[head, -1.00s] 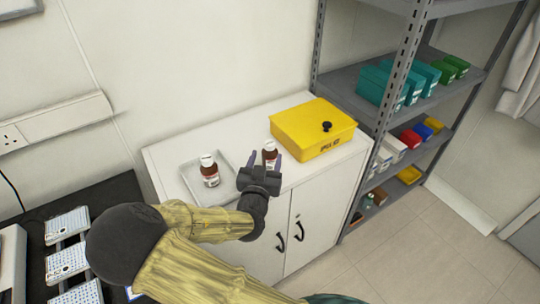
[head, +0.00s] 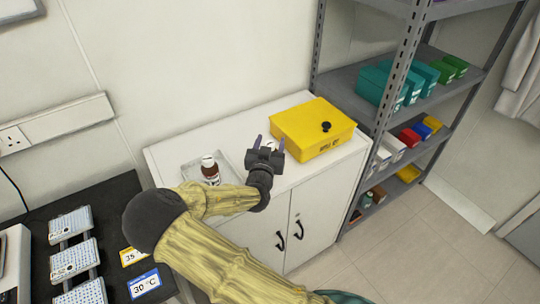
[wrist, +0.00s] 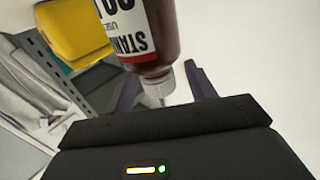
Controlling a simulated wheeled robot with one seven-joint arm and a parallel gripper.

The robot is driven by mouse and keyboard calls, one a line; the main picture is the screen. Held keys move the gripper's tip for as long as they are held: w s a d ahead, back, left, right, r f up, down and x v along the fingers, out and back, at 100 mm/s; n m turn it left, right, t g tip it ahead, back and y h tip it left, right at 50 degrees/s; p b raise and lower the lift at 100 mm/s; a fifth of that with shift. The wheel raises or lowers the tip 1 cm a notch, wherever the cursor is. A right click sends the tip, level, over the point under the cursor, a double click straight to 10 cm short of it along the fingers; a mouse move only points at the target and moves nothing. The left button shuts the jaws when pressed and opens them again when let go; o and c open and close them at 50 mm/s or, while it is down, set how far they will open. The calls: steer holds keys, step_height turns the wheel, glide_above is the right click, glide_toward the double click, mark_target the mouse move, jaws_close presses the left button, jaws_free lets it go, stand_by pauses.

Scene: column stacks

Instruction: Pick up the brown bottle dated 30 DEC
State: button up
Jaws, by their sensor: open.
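A brown bottle (wrist: 150,30) with a white cap and a black, red and white label is in the wrist view, its cap end between my fingers. I cannot read a date on it. In the head view my gripper (head: 269,144) hides most of this bottle; a bit of white shows between the fingers. My gripper, also in the wrist view (wrist: 162,68), is open, with one finger to each side of the cap end. A second brown bottle (head: 210,172) with a white cap stands upright on a shallow tray (head: 190,178); its date is too small to read.
A yellow box (head: 313,125) stands on the white cabinet (head: 325,185) just right of my gripper; it also shows in the wrist view (wrist: 75,30). A grey shelf rack (head: 400,85) with coloured boxes stands to the right.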

steer(key=shift+w+d, duration=0.15)
steer(key=shift+w, duration=0.7)
steer(key=shift+r, duration=0.1)
jaws_close()
